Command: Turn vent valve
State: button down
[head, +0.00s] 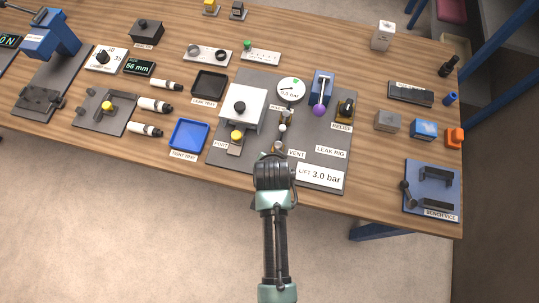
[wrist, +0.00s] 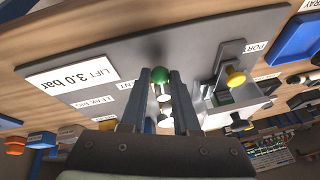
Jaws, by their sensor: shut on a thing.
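The leak rig plate (head: 223,163) lies on the bench and carries the VENT label (head: 297,153). My gripper (head: 279,150) is over the front of this plate, just left of that label. In the wrist view my gripper (wrist: 164,80) is shut on a green ball knob (wrist: 161,74), which sits between the fingertips beside the partly covered vent label (wrist: 124,85). The rest of the vent valve is mostly hidden by my fingers, so its angle cannot be told. The pressure gauge (head: 291,89) behind it reads 0.0 bar.
On the same plate stand a white box with a black knob (head: 240,107), a yellow knob (head: 236,135), a purple-tipped lever (head: 319,111) and the relief valve (head: 346,108). A LIFT 3.0 bar sign (head: 320,177) lies front right. A blue tray (head: 189,134) is left of the plate.

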jog(key=shift+d+n, duration=0.2)
jog(key=shift+n, duration=0.2)
jog(key=c, duration=0.7)
grip_release()
jog(key=shift+o, duration=0.2)
jog(key=v, duration=1.3)
jog(key=shift+d+b, duration=0.2)
jog(key=shift+b, duration=0.1)
